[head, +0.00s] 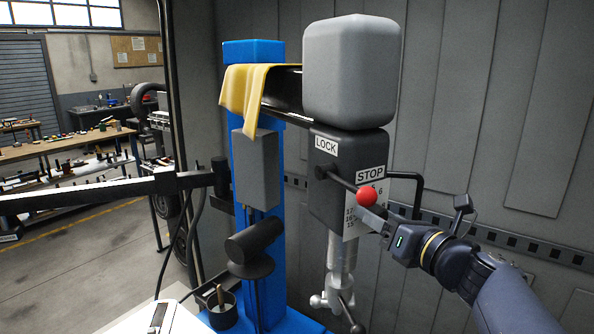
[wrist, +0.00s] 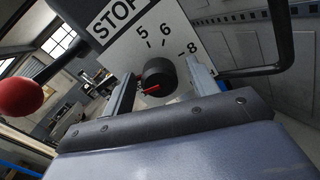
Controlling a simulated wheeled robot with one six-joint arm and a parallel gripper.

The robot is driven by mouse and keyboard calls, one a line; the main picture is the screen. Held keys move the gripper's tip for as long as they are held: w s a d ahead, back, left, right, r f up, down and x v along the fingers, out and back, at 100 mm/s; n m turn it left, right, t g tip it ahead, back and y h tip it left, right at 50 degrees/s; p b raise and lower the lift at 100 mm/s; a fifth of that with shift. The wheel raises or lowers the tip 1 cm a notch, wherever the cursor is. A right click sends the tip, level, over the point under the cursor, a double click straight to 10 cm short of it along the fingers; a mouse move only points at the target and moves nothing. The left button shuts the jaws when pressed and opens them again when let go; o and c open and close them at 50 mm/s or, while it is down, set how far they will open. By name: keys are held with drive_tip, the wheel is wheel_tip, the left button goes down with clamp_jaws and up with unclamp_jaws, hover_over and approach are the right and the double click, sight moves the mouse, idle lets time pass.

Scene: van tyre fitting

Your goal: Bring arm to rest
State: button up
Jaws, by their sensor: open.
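My gripper (head: 374,218) is at the dark grey control box (head: 337,190) of the blue tyre machine, just below a red ball (head: 366,197) on a black lever. In the wrist view my gripper (wrist: 162,82) is open, its two fingers on either side of a black round knob (wrist: 158,72) with a red pointer. The knob sits on a white dial plate (wrist: 185,28) marked 5, 6 and 8. I cannot tell whether the fingers touch the knob. The red ball also shows at the left of the wrist view (wrist: 20,97). My gripper hides the knob in the head view.
A black bent bar (head: 408,176) sticks out right of the box. A blue column (head: 257,180) with a yellow cloth (head: 245,90) stands to its left. A grey panelled wall (head: 490,110) is behind. A workbench (head: 60,150) stands far left, with open floor before it.

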idle(0.4)
drive_tip(key=b+v, duration=0.2)
drive_tip(key=v, duration=0.9)
drive_tip(key=p+x, duration=0.2)
drive_tip(key=x, duration=0.9)
drive_tip(key=shift+a, duration=0.1)
drive_tip(key=shift+w+f+n+b, duration=0.2)
drive_tip(key=shift+f+n+b, duration=0.1)
drive_tip(key=shift+b, duration=0.35)
drive_tip(key=shift+s+r+n+b, duration=0.1)
drive_tip(key=shift+s+n+b, duration=0.1)
drive_tip(key=shift+n+b, duration=0.75)
drive_tip(key=n+b, duration=0.5)
drive_tip(key=n, duration=0.1)
drive_tip(key=n+b, duration=0.4)
drive_tip(key=n, duration=0.1)
drive_tip(key=shift+n, duration=0.25)
drive_tip(key=n, duration=0.1)
drive_tip(key=n+b, duration=0.1)
drive_tip(key=n, duration=0.1)
drive_tip(key=n+b, duration=0.1)
drive_tip(key=shift+w+r+n, duration=0.1)
drive_tip(key=shift+r+n, duration=0.15)
drive_tip(key=shift+n, duration=0.05)
